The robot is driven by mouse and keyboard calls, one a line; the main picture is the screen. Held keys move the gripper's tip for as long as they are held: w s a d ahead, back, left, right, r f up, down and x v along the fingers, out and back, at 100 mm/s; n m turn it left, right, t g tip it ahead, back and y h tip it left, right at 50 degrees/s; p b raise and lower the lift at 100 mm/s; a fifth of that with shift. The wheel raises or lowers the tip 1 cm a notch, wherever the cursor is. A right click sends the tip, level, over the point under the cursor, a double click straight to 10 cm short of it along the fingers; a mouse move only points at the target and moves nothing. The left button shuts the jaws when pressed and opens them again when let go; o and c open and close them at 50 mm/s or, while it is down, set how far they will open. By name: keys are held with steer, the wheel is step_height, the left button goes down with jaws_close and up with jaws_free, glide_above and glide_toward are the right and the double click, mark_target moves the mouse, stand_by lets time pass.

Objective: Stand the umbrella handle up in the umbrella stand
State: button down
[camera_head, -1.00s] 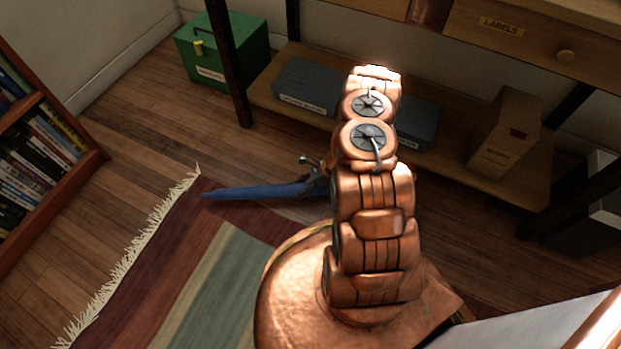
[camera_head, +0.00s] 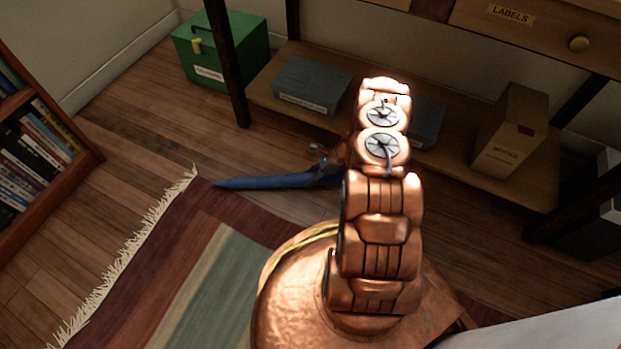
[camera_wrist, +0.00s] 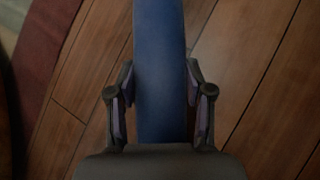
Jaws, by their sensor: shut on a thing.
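The blue umbrella (camera_head: 270,182) lies roughly level in the head view, over the floor near the rug's corner, its narrow end to the left. My arm hides its other end. In the wrist view the blue umbrella (camera_wrist: 159,65) runs between the two fingers of my gripper (camera_wrist: 160,95), which is shut on it. My gripper is mostly hidden behind my arm in the head view; a small part (camera_head: 322,158) shows beside the umbrella. I cannot tell whether the umbrella touches the floor. No umbrella stand can be made out.
A striped fringed rug (camera_head: 190,255) covers the lower left floor. A bookcase (camera_head: 35,150) stands at the left. A green box (camera_head: 218,55) is at the back. A low shelf (camera_head: 265,95) holds a grey box (camera_head: 312,85) and a tan file box (camera_head: 508,135). Wood floor is clear between.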

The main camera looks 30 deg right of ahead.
steer(key=shift+f, duration=0.1)
steer(key=shift+c, duration=2.3)
jaws_free()
steer(key=shift+d+r, duration=0.1)
steer(key=shift+r, duration=0.25)
steer(key=p+v, duration=0.4)
steer(key=v, duration=0.7)
steer(key=shift+s+d+r+p, duration=0.1)
steer(key=shift+d+r+p, duration=0.1)
steer(key=shift+d+p, duration=0.1)
steer(key=shift+a, duration=0.1)
